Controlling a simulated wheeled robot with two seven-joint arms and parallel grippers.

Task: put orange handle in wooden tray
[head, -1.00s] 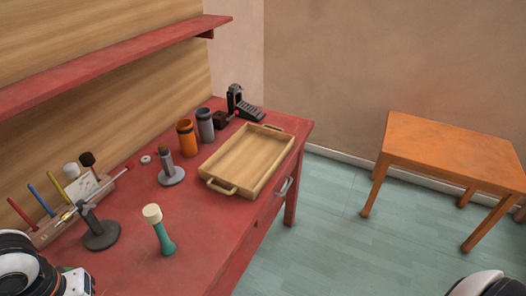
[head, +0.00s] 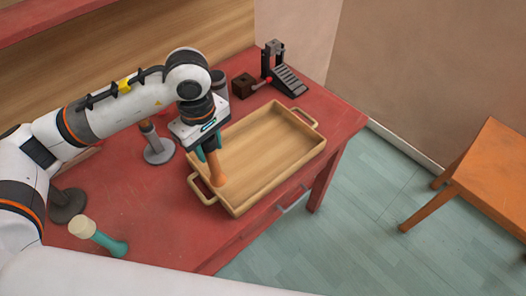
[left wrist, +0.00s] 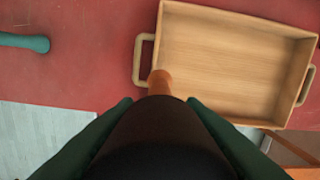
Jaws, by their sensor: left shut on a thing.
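My left gripper (head: 208,146) is shut on the orange handle (head: 217,172), which points down from the fingers. In the head view the handle overlaps the near left part of the wooden tray (head: 283,181). In the left wrist view the orange tip (left wrist: 160,79) shows beyond a large dark part between the teal fingers (left wrist: 160,125). There it overlaps the corner of the tray (left wrist: 240,14) beside its loop handle. I cannot tell whether the orange handle touches the tray. The tray floor looks empty otherwise. My right gripper is not in view.
A teal-handled thing with a cream head (head: 97,238) is at the front left of the red table (head: 160,225). A grey stand (head: 158,150) is left of the tray. A black stepped device (head: 284,76) and a dark block (head: 243,86) are behind it.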

